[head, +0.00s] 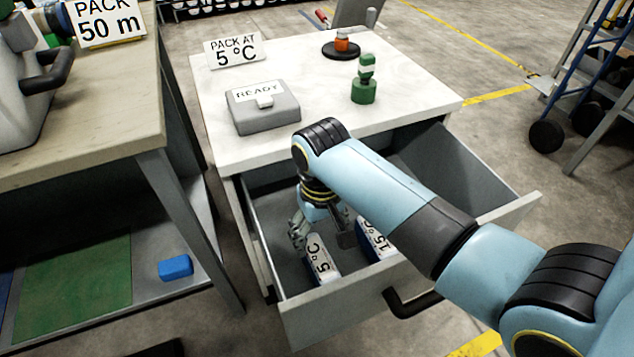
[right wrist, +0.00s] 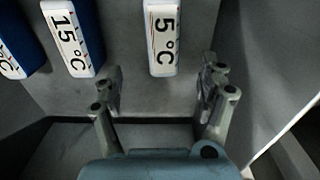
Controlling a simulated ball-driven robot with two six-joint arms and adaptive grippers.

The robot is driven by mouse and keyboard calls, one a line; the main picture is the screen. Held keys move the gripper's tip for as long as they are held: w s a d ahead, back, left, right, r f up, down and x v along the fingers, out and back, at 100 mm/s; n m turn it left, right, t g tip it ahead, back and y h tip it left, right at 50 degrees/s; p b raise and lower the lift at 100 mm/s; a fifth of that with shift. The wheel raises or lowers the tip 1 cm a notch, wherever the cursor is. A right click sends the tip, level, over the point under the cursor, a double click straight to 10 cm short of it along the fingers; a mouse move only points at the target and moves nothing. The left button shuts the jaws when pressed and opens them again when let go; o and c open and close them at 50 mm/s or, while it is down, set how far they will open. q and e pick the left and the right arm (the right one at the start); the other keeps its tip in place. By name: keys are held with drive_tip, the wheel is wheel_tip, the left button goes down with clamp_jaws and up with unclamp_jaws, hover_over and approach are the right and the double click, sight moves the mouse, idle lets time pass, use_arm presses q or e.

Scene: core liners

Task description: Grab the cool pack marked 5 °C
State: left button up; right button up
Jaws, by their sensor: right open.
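The cool pack marked 5 °C (head: 321,261) lies in the open drawer, near its left side, with a white label. In the right wrist view the 5 °C pack (right wrist: 163,38) lies beyond the fingertips, in line with the gap between them. My right gripper (head: 318,236) reaches down into the drawer just behind the pack. In the right wrist view the gripper (right wrist: 160,88) is open and empty, its fingers apart and not seen touching the pack. My left gripper is not in view.
A blue pack marked 15 °C (right wrist: 74,36) lies beside the 5 °C one, with another pack (right wrist: 14,45) past it. The drawer wall (head: 345,312) encloses them. On the white top stand a grey READY case (head: 262,112) and a sign reading PACK AT 5 °C (head: 236,54).

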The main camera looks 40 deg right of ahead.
sight(319, 256)
wheel_tip(319, 256, down, 5)
drive_tip(key=shift+f+b, duration=0.1)
drive_tip(key=shift+b, duration=0.7)
drive_tip(key=f, duration=0.1)
drive_tip(key=f+b, duration=0.1)
drive_tip(key=f, duration=0.1)
drive_tip(key=f+b, duration=0.1)
drive_tip(key=shift+s+a+f, duration=0.2)
drive_tip(key=shift+s+a, duration=0.05)
drive_tip(key=shift+f, duration=0.45)
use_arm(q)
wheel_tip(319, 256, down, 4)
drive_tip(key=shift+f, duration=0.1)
use_arm(e)
clamp_jaws()
